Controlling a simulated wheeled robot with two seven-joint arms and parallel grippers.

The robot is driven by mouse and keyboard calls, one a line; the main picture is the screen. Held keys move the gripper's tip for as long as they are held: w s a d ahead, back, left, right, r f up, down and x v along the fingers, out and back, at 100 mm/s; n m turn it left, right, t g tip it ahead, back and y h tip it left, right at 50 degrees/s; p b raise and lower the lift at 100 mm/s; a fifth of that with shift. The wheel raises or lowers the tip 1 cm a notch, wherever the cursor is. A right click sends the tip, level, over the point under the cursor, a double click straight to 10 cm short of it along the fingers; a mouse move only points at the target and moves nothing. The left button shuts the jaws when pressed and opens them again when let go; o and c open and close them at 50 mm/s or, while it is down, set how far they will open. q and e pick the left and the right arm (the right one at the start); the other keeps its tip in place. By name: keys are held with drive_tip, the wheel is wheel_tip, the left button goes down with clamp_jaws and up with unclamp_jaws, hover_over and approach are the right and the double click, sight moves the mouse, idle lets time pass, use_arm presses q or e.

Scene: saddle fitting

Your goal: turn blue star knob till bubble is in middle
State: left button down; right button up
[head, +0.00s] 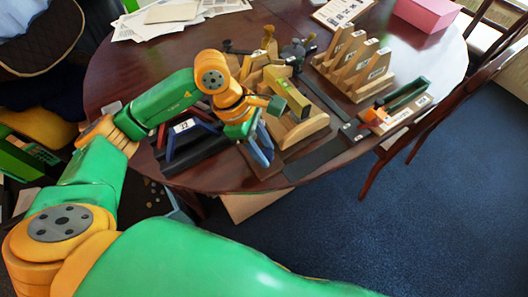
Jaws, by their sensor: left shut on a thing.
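My left gripper (259,146) reaches in from the left over the table, its fingers pointing down at the near side of the wooden saddle fixture. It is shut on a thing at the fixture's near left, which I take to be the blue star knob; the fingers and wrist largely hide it. The yellow-green level (291,99) lies tilted in the picture on top of the wooden saddle block (298,130), just right of the gripper. Its bubble is too small to make out. My right gripper is not in view.
A wooden slotted rack (355,62) stands to the right, with a green and orange tool on a board (398,112) at the table's right edge. Dark stands (190,150) sit left of the gripper. Papers (165,15) and a pink box (427,12) lie at the back.

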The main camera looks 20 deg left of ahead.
use_arm(q)
drive_tip(key=shift+c, duration=2.3)
unclamp_jaws()
drive_tip(key=v, duration=0.7)
drive_tip(key=shift+r, duration=0.1)
